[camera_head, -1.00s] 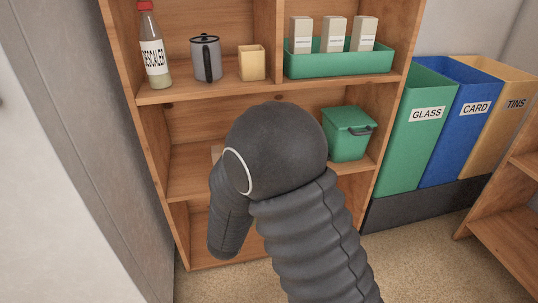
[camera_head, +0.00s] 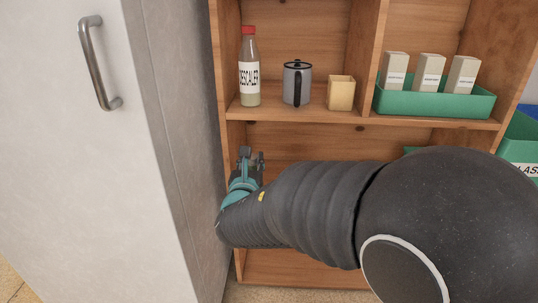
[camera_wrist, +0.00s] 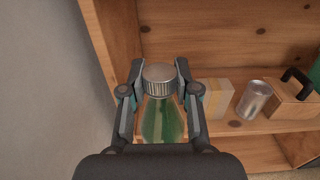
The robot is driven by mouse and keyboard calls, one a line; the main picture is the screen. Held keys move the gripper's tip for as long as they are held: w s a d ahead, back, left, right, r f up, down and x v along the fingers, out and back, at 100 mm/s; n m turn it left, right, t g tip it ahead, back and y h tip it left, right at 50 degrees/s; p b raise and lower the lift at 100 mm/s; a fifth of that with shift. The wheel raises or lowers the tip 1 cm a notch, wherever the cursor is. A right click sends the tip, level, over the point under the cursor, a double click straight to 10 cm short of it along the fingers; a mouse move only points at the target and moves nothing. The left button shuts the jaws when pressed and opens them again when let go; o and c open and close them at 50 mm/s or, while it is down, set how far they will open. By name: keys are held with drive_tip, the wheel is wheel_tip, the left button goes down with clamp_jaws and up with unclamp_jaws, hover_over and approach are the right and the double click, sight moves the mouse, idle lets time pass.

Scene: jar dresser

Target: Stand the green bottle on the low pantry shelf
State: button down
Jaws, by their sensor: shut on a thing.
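The green bottle (camera_wrist: 163,120) with a ribbed silver cap is between the two fingers of my gripper (camera_wrist: 158,74) in the wrist view. The fingers are shut on it near the cap, and it looks roughly upright. In the head view my gripper (camera_head: 252,161) is at the left side of the wooden pantry unit, below the upper shelf, and the bottle cannot be made out. The lower shelf board (camera_wrist: 252,127) runs beside the bottle in the wrist view. The bottle's base is hidden, so I cannot tell whether it touches the board.
A pale box (camera_wrist: 216,98), a silver can (camera_wrist: 254,99) and a wooden box (camera_wrist: 292,103) with a dark handle stand right of the bottle. The unit's left side wall (camera_wrist: 112,40) is close. Above are a descaler bottle (camera_head: 249,72), a grey mug (camera_head: 296,84) and a green tray (camera_head: 435,103).

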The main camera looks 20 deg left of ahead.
drive_tip(key=p+x, duration=0.2)
drive_tip(key=x, duration=1.3)
wheel_tip(320, 180, down, 7)
drive_tip(key=shift+w, duration=0.45)
drive_tip(key=shift+f, duration=0.1)
drive_tip(key=c, duration=0.8)
unclamp_jaws()
drive_tip(key=shift+c, duration=0.2)
